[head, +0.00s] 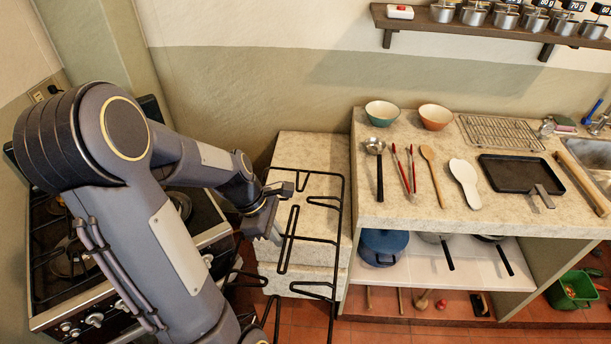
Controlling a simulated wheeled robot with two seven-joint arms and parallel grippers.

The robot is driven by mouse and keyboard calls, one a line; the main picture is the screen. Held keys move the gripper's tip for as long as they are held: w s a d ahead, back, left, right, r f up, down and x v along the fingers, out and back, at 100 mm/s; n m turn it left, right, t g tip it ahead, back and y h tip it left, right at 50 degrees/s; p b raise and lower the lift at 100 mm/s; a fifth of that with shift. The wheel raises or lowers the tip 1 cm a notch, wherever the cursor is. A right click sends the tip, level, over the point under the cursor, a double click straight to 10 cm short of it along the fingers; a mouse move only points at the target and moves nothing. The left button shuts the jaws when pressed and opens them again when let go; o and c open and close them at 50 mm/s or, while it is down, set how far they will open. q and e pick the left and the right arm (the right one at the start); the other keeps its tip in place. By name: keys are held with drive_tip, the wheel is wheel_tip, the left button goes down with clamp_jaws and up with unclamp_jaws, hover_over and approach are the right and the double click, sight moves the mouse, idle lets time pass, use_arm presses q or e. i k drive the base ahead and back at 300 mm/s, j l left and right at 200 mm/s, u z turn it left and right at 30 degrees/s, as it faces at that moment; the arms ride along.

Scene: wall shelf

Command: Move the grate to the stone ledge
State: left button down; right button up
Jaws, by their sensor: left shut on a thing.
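The grate (291,228) is a black frame of thin bars with inward prongs. It is held out over the floor and in front of the stone ledge, tilted, its lower end reaching the bottom of the picture. My left gripper (279,212) is shut on the left side of the grate. The pale speckled stone ledge (312,150) stands between the stove and the counter, against the wall. Its back part is bare; the grate's bars cross in front of its middle and lower part. My right gripper is out of view.
My left arm covers much of the stove (95,318) at left. The higher stone counter (400,205) at right holds bowls, utensils, a wire rack (500,132) and a black tray (520,173). A blue pot (384,245) sits on the shelf below, close to the grate's right side.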

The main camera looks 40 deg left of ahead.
sight(308, 181)
drive_tip(key=i+j, duration=0.75)
drive_tip(key=i, duration=0.15)
